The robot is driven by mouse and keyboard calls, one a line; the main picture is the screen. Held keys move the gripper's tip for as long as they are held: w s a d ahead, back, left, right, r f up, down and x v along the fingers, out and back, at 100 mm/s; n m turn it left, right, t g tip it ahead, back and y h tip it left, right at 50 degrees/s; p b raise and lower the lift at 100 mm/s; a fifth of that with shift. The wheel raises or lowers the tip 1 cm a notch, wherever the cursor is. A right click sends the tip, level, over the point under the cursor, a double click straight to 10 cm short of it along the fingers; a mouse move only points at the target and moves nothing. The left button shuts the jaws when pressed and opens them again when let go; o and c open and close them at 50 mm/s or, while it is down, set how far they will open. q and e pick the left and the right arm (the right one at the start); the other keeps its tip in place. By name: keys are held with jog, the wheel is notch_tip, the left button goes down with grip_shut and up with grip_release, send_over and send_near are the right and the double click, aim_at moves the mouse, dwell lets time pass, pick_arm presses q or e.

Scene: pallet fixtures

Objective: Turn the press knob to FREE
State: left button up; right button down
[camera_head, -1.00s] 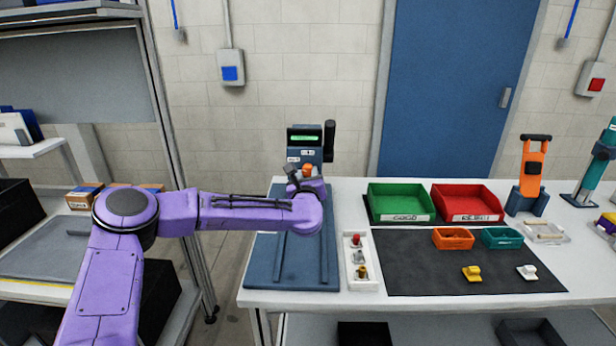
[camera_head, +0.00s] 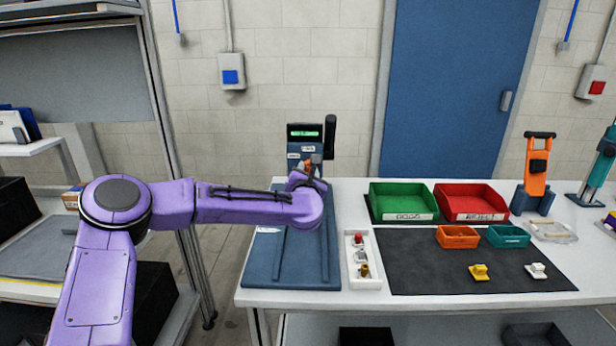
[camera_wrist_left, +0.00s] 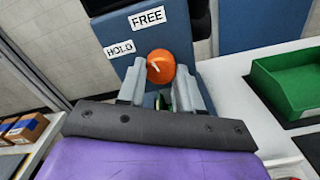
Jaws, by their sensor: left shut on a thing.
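The press (camera_head: 306,146) is a dark blue-grey unit with a green screen at the back of the bench. Its orange knob (camera_wrist_left: 160,67) has a white pointer mark, which slants up and left, between the HOLD label (camera_wrist_left: 122,48) and the FREE label (camera_wrist_left: 148,18). My left gripper (camera_wrist_left: 162,92) is shut on the knob, with a grey finger at each side; the fingers hide part of its lower edge. In the head view the left gripper (camera_head: 305,172) is at the press front, largely hidden by my purple wrist. My right gripper is not in view.
A black lever (camera_head: 330,137) stands at the press's right. A blue base plate (camera_head: 262,265) lies below my wrist. A white tray (camera_head: 374,281) with small parts, a green bin (camera_head: 402,205) and a red bin (camera_head: 470,205) are to the right.

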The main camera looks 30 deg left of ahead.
pick_arm(q)
jog(key=shift+m, duration=1.9)
jog(key=o, duration=1)
jog(key=shift+o, duration=0.2)
jog(key=shift+s+d+b, duration=0.15)
jog(key=shift+s+b, duration=0.1)
jog(key=shift+b, duration=0.05)
jog(key=b+v, duration=0.2)
jog(key=v, duration=0.8)
jog(key=shift+b, duration=0.4)
